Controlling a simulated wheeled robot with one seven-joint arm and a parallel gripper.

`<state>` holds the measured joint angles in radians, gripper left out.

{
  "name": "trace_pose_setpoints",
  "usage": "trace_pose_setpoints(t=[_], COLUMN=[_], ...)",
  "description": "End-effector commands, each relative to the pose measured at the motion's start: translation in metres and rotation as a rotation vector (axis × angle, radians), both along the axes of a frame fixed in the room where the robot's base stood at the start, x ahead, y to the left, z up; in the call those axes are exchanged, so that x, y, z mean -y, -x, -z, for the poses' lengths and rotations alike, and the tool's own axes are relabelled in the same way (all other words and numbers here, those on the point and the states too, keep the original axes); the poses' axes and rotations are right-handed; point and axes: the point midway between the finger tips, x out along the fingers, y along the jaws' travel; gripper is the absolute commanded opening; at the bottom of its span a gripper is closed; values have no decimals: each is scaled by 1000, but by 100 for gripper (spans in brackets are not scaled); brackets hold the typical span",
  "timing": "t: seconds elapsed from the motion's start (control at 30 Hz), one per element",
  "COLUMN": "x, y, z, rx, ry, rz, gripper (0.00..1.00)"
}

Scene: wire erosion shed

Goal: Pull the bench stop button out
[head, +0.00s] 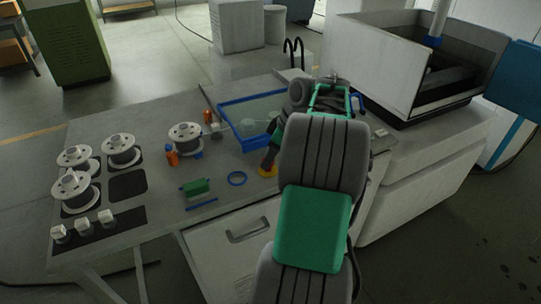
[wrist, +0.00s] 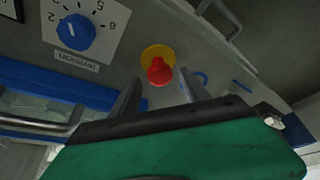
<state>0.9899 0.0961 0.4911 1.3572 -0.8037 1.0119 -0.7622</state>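The bench stop button is a red mushroom head (wrist: 160,72) on a yellow round base, seen in the wrist view just beyond my fingertips. In the head view only part of its yellow base (head: 267,171) shows, beside my arm; the red head is hidden there. My gripper (wrist: 160,92) is open in the wrist view, with one finger on each side below the button. The red head lies in line with the gap between the fingers. I cannot tell whether the fingers reach around it. No contact shows.
A blue tension dial (wrist: 75,32) is left of the button. A blue-rimmed tray (head: 222,108) lies behind it. A machine tank (head: 375,65) stands right.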

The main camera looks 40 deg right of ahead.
Motion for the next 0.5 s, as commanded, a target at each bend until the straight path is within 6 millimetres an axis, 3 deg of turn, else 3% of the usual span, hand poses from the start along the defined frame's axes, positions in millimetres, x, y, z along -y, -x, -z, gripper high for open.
trace_pose_setpoints(t=[0.27,0.5], x=[0,8], y=[1,13], z=[-1,-38], rx=[-1,1], ry=[-1,0], rz=[1,3], gripper=[56,56])
